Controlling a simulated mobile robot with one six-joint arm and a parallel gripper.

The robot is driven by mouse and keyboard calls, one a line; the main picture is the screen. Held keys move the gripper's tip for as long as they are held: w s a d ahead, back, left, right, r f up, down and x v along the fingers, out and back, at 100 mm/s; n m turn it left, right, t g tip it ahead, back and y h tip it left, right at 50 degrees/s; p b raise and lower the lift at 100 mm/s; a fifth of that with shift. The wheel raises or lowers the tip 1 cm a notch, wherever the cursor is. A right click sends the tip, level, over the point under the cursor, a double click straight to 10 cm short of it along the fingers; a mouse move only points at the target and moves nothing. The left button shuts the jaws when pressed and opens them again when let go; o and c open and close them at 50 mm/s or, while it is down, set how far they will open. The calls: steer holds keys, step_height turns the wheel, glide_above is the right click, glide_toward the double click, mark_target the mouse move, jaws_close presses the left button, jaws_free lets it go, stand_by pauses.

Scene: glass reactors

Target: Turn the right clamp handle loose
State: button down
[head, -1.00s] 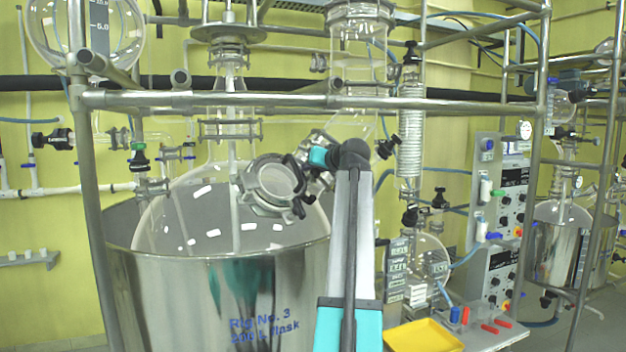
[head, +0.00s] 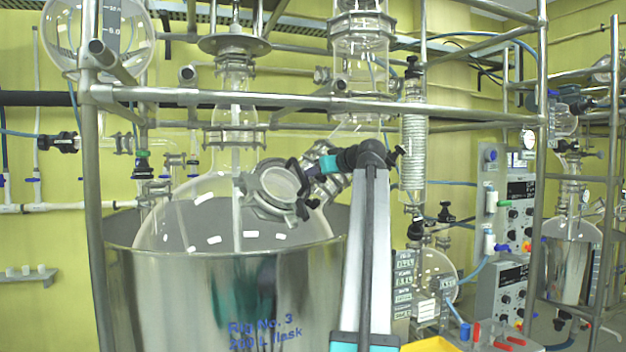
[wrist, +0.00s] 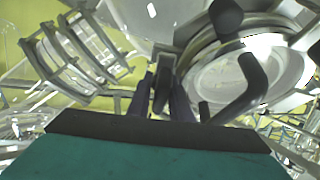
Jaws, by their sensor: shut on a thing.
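A grey ring clamp (head: 258,196) sits around a round glass port on the big flask, with dark handles at its right side. My gripper (head: 303,167) reaches in from the right at the clamp's upper right. In the wrist view my gripper (wrist: 163,98) has its two fingers closed on a dark upright handle (wrist: 162,82). Another dark, bent handle (wrist: 250,85) stands free to the right, in front of the clamp ring and glass. A lower dark handle (head: 303,209) also shows in the head view. The fingers hide part of the held handle.
A steel vessel (head: 200,300) surrounds the flask (head: 185,215). A steel frame bar (head: 260,97) crosses above my arm. A glass coil column (head: 412,150) and a control panel (head: 508,220) stand to the right. A metal pipe clamp (wrist: 85,55) shows left in the wrist view.

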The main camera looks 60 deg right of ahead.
stand_by(0.4)
steer(key=c, duration=1.8)
jaws_free()
steer(key=shift+a+f, duration=0.1)
steer(key=shift+a, duration=0.1)
